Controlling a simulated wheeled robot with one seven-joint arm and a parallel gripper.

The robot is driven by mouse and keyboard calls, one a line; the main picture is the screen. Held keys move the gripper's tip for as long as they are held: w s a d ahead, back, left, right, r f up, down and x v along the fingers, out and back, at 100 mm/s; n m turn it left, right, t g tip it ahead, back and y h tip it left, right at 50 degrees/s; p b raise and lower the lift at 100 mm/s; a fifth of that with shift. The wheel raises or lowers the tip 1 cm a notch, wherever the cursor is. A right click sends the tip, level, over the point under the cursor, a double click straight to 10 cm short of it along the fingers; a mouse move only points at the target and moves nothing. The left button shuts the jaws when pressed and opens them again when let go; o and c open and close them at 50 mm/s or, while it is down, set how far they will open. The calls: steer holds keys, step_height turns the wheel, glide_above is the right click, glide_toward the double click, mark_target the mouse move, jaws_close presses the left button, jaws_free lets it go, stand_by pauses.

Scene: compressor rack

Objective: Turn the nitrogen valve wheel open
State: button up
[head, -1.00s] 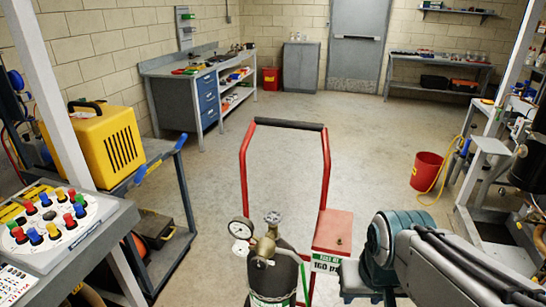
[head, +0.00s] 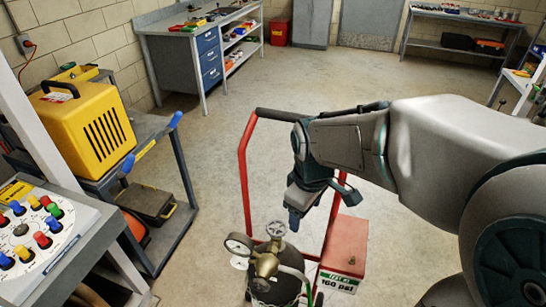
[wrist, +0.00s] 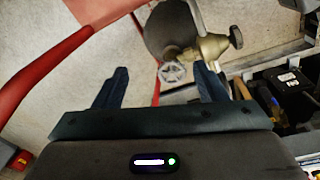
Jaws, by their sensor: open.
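The nitrogen valve wheel (head: 276,228) is a small grey spoked handwheel on top of a brass valve (head: 267,263) with a round gauge (head: 238,244). The valve sits on a dark cylinder (head: 275,288). My gripper (head: 294,216) points down just above and to the right of the wheel. In the wrist view my gripper (wrist: 161,68) is open and empty, and the wheel (wrist: 173,72) shows between its two fingers, nearer the right one. I cannot tell the exact gap between fingertips and wheel.
A red cart handle (head: 243,180) stands around the cylinder and behind my gripper. A red box (head: 345,245) marked 160 psi is just right. A yellow machine (head: 88,130) and a knob panel (head: 35,230) stand left. The floor beyond is clear.

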mark_target(277, 227)
steer(key=w+a+f+n+g+p, duration=0.1)
steer(key=w+a+n+p, duration=0.1)
steer(key=w+a+n, duration=0.35)
steer(key=shift+n, duration=0.85)
steer(key=f+b, duration=0.2)
steer(key=f, duration=0.1)
steer(key=s+f+b, duration=0.1)
steer(key=f+b, duration=0.4)
steer(key=f, duration=0.1)
steer(key=shift+s+a+f, duration=0.15)
steer(key=shift+a+f, duration=0.1)
steer(key=shift+f, duration=0.05)
steer(key=m+b, duration=0.1)
steer(key=m, duration=0.5)
steer(key=shift+r, duration=0.1)
steer(key=m, duration=0.5)
steer(key=shift+m, duration=0.4)
steer(key=m, duration=0.9)
